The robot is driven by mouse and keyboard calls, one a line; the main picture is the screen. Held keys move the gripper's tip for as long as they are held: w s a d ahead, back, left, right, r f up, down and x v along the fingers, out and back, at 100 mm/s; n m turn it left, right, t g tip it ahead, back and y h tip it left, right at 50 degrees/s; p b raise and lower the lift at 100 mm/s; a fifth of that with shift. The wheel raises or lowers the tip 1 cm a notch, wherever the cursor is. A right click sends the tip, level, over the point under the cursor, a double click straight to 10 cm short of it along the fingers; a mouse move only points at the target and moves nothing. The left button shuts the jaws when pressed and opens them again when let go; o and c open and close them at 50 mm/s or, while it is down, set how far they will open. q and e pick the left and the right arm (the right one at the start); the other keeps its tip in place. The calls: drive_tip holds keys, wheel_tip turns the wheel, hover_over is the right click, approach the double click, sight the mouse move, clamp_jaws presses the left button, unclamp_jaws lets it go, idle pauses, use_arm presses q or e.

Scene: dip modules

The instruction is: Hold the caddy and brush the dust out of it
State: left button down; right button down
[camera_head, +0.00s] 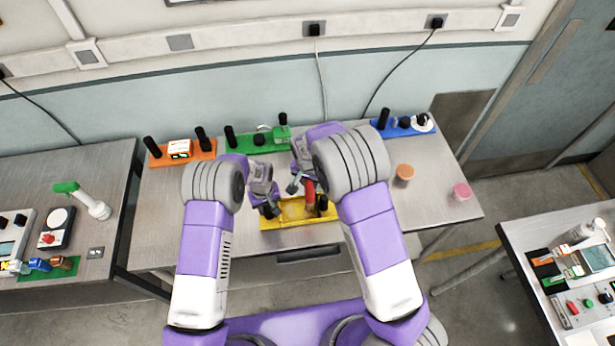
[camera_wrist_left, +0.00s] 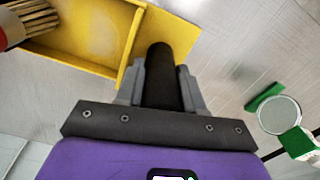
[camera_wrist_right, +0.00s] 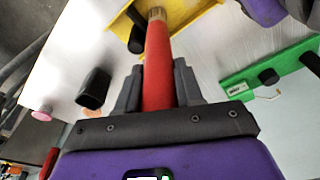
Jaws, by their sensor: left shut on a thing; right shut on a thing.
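The yellow caddy (camera_head: 270,224) lies near the front edge of the middle table. My left gripper (camera_head: 267,207) is shut on a black upright handle (camera_wrist_left: 162,62) at the caddy's end. My right gripper (camera_head: 301,184) is shut on the red handle of a brush (camera_wrist_right: 158,62). The brush's pale bristles point down over the caddy in the right wrist view, and they also show beside the red ferrule in the left wrist view (camera_wrist_left: 38,18). Whether the bristles touch the caddy floor is unclear. I cannot make out dust clearly. My arms hide part of the caddy.
Orange (camera_head: 203,155), green (camera_head: 245,144) and blue (camera_head: 400,130) modules with black posts line the table's back. Side tables hold other items. The table's left front is clear.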

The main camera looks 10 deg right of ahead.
drive_tip(key=shift+a, duration=5.4)
drive_tip(key=shift+s+d, duration=0.35)
drive_tip(key=shift+d, duration=1.45)
drive_tip(key=shift+s+d, duration=0.3)
drive_tip(key=shift+d, duration=1.45)
drive_tip(key=shift+s+d, duration=0.35)
drive_tip(key=shift+d, duration=1.45)
drive_tip(key=shift+a, duration=5.05)
drive_tip(key=d, duration=1)
drive_tip(key=shift+d, duration=0.4)
